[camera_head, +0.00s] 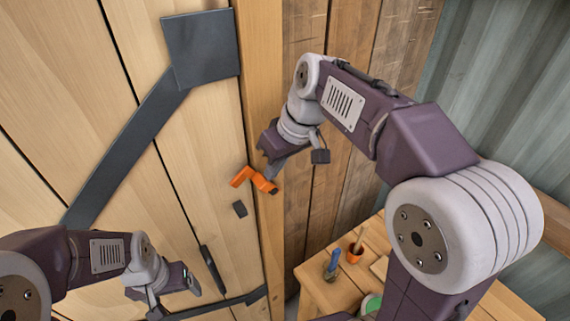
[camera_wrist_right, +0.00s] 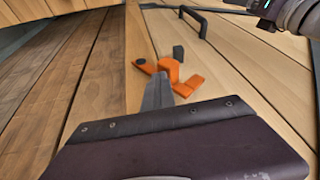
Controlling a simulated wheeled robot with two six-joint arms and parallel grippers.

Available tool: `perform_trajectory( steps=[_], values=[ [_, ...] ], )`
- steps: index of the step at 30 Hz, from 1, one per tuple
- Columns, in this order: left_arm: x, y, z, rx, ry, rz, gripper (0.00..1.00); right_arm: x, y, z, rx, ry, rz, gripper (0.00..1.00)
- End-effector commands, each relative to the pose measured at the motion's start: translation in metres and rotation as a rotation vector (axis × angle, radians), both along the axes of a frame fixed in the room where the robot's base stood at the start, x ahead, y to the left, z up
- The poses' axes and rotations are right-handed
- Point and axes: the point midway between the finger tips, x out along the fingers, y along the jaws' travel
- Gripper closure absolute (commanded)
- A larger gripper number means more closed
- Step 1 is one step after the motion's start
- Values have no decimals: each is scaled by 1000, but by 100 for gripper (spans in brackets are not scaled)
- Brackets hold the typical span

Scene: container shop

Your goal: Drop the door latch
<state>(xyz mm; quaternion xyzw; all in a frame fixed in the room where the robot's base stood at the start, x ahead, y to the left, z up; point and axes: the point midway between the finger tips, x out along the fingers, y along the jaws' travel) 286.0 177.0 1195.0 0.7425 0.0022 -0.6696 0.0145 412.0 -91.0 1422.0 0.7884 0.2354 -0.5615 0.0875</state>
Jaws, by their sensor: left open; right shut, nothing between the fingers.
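The orange door latch (camera_head: 255,180) sits at the edge of the pale plank door, beside the wooden post. It also shows in the right wrist view (camera_wrist_right: 170,70), with one part standing out from the wood. A small dark block (camera_head: 239,208) is on the door just below it. My right gripper (camera_head: 272,172) is shut and empty, with its tips at the latch; in the right wrist view its fingers (camera_wrist_right: 158,92) partly cover it. I cannot tell if they touch. My left gripper (camera_head: 178,285) is open and empty, low in front of the door, left of the dark door handle (camera_head: 211,268).
Dark metal straps (camera_head: 125,150) cross the door. A wooden post (camera_head: 262,80) borders the door on the right. A wooden table (camera_head: 335,295) at lower right holds an orange cup (camera_head: 354,253) and a blue-handled tool (camera_head: 332,267). A corrugated wall (camera_head: 500,80) stands at right.

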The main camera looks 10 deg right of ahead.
Motion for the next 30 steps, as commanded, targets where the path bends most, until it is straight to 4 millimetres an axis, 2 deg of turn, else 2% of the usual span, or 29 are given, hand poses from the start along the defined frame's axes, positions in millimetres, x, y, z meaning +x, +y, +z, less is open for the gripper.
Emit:
perform_trajectory(
  steps=[3, 15, 30],
  values=[
    [0, 0, -4, 0, 0, 0, 19, -6, 16, -4, -103, -39, 13, 100],
    [0, 0, -19, 0, 0, 0, 19, -20, 55, -29, -460, -168, 12, 100],
    [0, 0, -43, 0, 0, 0, 19, -29, 82, -65, -827, -300, 2, 100]
  ],
)
